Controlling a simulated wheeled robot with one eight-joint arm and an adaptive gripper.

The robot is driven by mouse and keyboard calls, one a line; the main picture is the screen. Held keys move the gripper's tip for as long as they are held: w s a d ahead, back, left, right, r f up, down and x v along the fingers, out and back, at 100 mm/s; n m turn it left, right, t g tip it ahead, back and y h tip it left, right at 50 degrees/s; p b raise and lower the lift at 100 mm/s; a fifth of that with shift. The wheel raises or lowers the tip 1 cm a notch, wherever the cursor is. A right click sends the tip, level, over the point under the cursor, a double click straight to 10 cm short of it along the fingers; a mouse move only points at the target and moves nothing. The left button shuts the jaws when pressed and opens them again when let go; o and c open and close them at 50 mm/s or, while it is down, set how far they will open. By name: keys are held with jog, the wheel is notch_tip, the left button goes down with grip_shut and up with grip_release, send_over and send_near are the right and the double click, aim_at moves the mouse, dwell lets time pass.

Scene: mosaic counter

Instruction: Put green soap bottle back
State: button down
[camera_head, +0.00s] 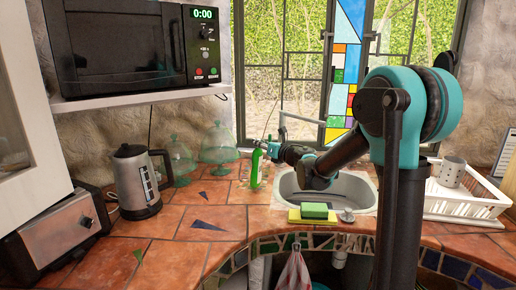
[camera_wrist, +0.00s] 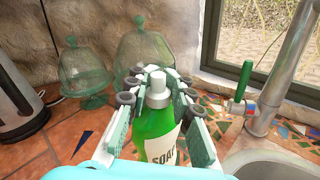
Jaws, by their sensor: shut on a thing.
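The green soap bottle (camera_head: 255,168) is upright over the tiled counter, just left of the sink. It also shows in the wrist view (camera_wrist: 155,125), with a white pump top and a "SOAP" label. My gripper (camera_head: 265,150) reaches in from the right and is shut on the bottle's upper part. In the wrist view my gripper's fingers (camera_wrist: 156,88) lie on both sides of the bottle near its neck. The bottle's base is low, at or close to the counter; I cannot tell if it touches.
The sink (camera_head: 345,190) is right of the bottle, with a green-and-yellow sponge (camera_head: 314,211) at its front edge. Glass domes (camera_head: 218,146) and a kettle (camera_head: 137,182) stand to the left. A faucet (camera_wrist: 285,75) rises behind the sink. A white dish rack (camera_head: 470,207) is at right.

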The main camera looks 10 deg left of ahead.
jog(key=shift+f, duration=0.9)
jog(key=c, duration=1.3)
grip_release()
jog(key=v, duration=1.2)
